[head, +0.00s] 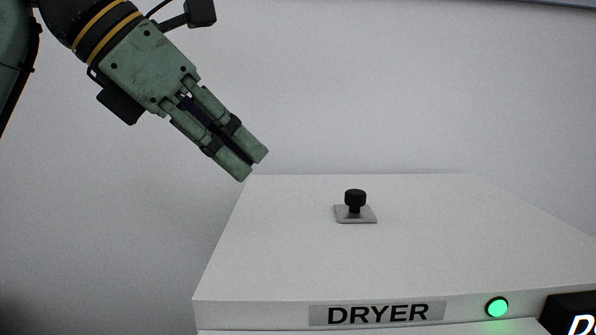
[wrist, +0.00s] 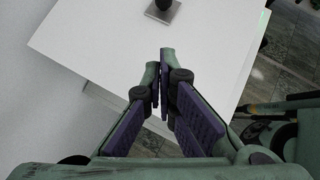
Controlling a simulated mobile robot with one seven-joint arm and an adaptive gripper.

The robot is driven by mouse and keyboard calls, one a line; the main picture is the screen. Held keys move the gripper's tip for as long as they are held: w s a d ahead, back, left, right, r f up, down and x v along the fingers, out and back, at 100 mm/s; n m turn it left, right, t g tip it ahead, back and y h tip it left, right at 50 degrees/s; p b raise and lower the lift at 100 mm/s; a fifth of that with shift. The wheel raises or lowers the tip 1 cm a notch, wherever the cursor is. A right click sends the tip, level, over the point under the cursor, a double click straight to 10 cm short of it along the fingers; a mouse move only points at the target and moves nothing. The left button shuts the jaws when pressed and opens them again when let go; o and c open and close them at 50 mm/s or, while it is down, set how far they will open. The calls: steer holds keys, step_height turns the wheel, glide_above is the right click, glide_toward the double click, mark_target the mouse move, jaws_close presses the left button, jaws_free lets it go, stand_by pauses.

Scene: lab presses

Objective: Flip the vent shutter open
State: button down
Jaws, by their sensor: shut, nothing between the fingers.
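The vent shutter looks to be the small grey square plate (head: 370,217) with a black knob (head: 355,197) on top of the white dryer (head: 290,255). The plate lies flat on the dryer's top. In the wrist view the plate (wrist: 170,14) and knob (wrist: 163,4) show at the top edge, partly cut off. My gripper (head: 254,166) is above and left of the dryer's back left corner in the head view, apart from the knob. Its fingers are shut and empty. The fingertips (wrist: 165,60) show over the dryer top in the wrist view.
The dryer's front has a DRYER label (head: 378,313) and a lit green button (head: 497,307). A black box with white lettering (head: 572,316) stands at the lower right. The dryer's top around the plate is clear. A plain pale wall (head: 400,90) is behind it.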

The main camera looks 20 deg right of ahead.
steer(key=p, duration=0.2)
glide_toward(339, 213)
step_height(339, 213, down, 4)
steer(key=shift+s+d+f, duration=0.1)
steer(key=shift+d, duration=0.1)
steer(key=shift+w+d+p, duration=0.25)
steer(key=shift+d+p, duration=0.1)
steer(key=shift+d, duration=0.8)
steer(key=shift+w+d, duration=0.2)
steer(key=shift+d, duration=0.4)
